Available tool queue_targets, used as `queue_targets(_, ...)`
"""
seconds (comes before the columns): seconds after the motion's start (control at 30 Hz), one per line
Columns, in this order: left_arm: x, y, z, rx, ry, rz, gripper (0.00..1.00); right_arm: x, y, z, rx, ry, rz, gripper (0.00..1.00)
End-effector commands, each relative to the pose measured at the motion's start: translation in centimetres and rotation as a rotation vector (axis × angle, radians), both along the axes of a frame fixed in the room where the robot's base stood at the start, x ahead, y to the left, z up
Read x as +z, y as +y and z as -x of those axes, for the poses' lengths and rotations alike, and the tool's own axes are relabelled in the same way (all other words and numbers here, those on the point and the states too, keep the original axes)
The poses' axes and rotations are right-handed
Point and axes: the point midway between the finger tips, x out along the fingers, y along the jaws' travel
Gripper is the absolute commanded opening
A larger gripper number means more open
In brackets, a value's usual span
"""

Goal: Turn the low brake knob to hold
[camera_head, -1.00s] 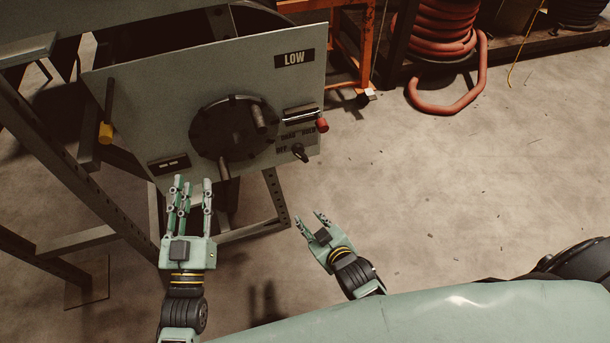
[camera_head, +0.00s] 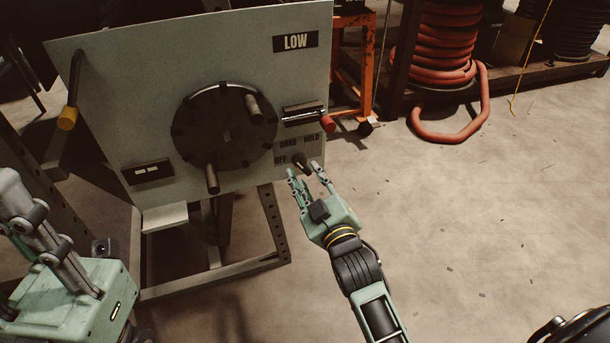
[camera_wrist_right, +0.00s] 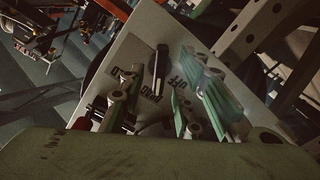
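In the right wrist view the spread fingers (camera_wrist_right: 160,105) reach toward the panel's labels. My left gripper (camera_head: 35,215) is at the lower left, fingers extended and empty, partly cut off.
A black round wheel (camera_head: 226,128) with two projecting handles is left of the knob. A red-tipped lever (camera_head: 328,124) sticks out above right of it.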

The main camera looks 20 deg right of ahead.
Motion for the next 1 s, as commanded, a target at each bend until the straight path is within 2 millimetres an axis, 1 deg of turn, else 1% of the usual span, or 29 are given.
queue_targets(0.03, -0.1, 0.0, 0.0, 0.000, -0.011, 0.000, 0.30, -0.2, 0.0, -0.8, 0.001, -0.003, 0.001, 0.30)
queue_targets(0.1, 0.1, -0.1, -0.1, 0.002, -0.019, -0.001, 0.30, -0.2, 0.1, -1.6, 0.001, -0.002, 0.001, 0.30)
queue_targets(0.2, 0.3, -0.1, -0.1, 0.002, -0.028, -0.003, 0.30, -0.1, 0.1, -2.3, 0.001, -0.001, 0.000, 0.30)
queue_targets(0.3, 0.4, -0.1, -0.1, 0.002, -0.032, -0.003, 0.30, -0.1, 0.1, -2.6, 0.001, 0.002, 0.000, 0.30)
queue_targets(0.53, 0.5, -0.1, -0.2, 0.002, -0.033, -0.004, 0.30, -0.1, 0.1, -2.7, 0.001, 0.002, 0.000, 0.30)
queue_targets(0.57, 0.5, -0.1, -0.2, 0.002, -0.033, -0.004, 0.30, -0.1, 0.1, -2.7, 0.001, 0.002, 0.000, 0.29)
queue_targets(0.9, 0.5, -0.1, -0.1, 0.002, -0.032, -0.003, 0.30, -0.2, 0.2, -2.6, 0.003, 0.003, -0.001, 0.00)
queue_targets(1.0, 0.5, -0.1, -0.1, 0.002, -0.032, -0.003, 0.30, -0.2, 0.3, -2.6, 0.004, 0.005, -0.002, 0.00)
